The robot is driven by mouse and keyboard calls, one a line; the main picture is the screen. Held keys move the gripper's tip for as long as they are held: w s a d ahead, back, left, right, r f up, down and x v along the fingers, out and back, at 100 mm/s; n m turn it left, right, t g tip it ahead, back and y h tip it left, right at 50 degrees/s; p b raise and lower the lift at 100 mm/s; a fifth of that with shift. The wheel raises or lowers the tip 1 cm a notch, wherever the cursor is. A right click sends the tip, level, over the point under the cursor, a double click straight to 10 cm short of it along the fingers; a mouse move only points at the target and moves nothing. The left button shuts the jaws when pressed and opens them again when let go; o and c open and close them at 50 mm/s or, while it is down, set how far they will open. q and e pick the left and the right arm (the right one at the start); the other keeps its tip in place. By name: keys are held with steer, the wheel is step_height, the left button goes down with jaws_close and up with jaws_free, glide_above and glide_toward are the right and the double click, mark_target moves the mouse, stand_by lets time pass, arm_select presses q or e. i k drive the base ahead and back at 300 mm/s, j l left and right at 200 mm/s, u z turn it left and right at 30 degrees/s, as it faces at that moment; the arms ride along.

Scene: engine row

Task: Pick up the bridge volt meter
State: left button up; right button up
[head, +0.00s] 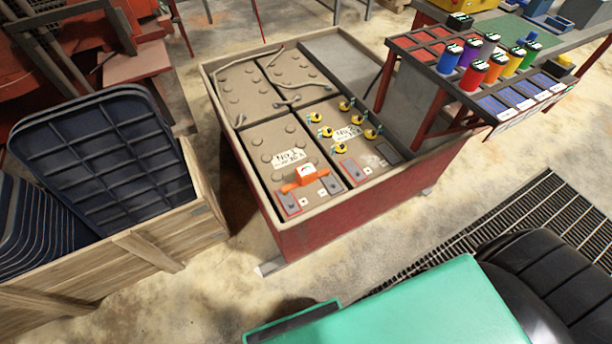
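The bridge volt meter (306,175) looks like an orange tool with a small pale dial face and an orange crossbar. It rests on top of the front battery block marked No.1 (283,140), near the front wall of the red battery box (330,223). Small red-outlined panels lie close in front of it and to its right. Neither of my grippers shows in the head view, so their state and distance from the meter are hidden.
Several yellow caps (340,148) stand on the neighbouring block. A rack (428,58) of coloured cans overhangs the box at right. A wooden crate (115,262) with dark ribbed panels stands at left. A green surface (400,306) and black seat (545,275) fill the front right.

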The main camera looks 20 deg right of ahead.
mark_target(306, 174)
steer(key=l+z, duration=0.4)
steer(key=l, duration=2.25)
